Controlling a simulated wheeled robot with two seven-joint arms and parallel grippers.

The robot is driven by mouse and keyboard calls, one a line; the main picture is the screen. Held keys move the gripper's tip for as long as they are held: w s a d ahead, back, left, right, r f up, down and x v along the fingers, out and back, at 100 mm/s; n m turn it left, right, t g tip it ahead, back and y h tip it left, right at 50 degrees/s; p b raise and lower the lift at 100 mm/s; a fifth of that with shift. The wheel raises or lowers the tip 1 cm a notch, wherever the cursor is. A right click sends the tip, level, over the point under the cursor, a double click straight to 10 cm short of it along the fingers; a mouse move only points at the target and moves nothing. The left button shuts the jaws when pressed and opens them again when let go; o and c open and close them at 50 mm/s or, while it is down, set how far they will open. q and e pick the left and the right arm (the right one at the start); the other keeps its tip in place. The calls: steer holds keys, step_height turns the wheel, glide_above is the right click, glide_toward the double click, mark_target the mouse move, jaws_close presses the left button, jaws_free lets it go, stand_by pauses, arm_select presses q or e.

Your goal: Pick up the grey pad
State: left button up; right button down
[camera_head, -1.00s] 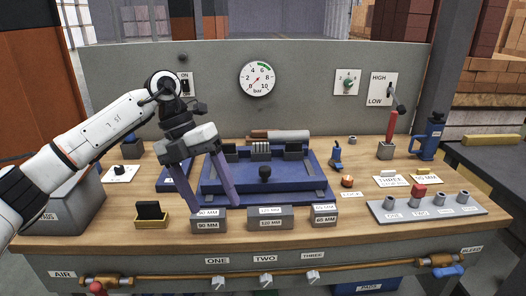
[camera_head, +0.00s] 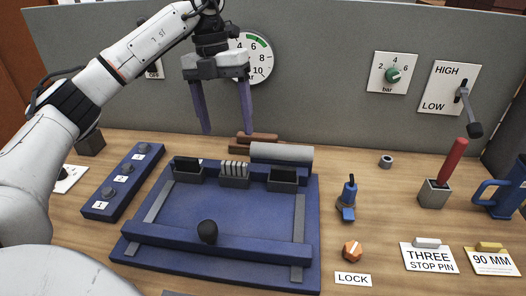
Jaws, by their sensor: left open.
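No piece in view is plainly marked as the grey pad. A small light-grey block (camera_head: 427,243) lies on the THREE STOP PIN card at the right. Three grey holders stand along the back of the blue fixture (camera_head: 225,215). The left holder (camera_head: 188,172) and right holder (camera_head: 282,183) have dark inserts, and the middle holder (camera_head: 235,181) has pale slats. My left gripper (camera_head: 226,130) is open and empty, raised above the back of the bench with its fingers pointing down. My right gripper is not in view.
A blue block with numbered knobs (camera_head: 122,182) stands left. A blue clamp (camera_head: 347,200), an orange LOCK knob (camera_head: 352,250) and a red-handled lever (camera_head: 452,165) stand right. The grey panel (camera_head: 320,80) rises behind.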

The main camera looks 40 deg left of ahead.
mark_target(233, 163)
arm_select(q)
steer(key=f, duration=0.2)
steer(key=f+b, duration=0.1)
steer(key=f, duration=0.1)
steer(key=shift+s+d, duration=0.25)
steer(key=shift+d, duration=0.05)
step_height(233, 163, down, 5)
steer(key=shift+d+r, duration=0.1)
steer(key=shift+d, duration=0.05)
steer(key=shift+d+f, duration=0.15)
steer(key=shift+f, duration=0.4)
steer(key=c, duration=1.2)
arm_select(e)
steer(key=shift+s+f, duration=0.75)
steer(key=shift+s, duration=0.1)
arm_select(q)
steer(key=shift+o, duration=0.2)
step_height(233, 163, up, 10)
steer(key=p, duration=0.1)
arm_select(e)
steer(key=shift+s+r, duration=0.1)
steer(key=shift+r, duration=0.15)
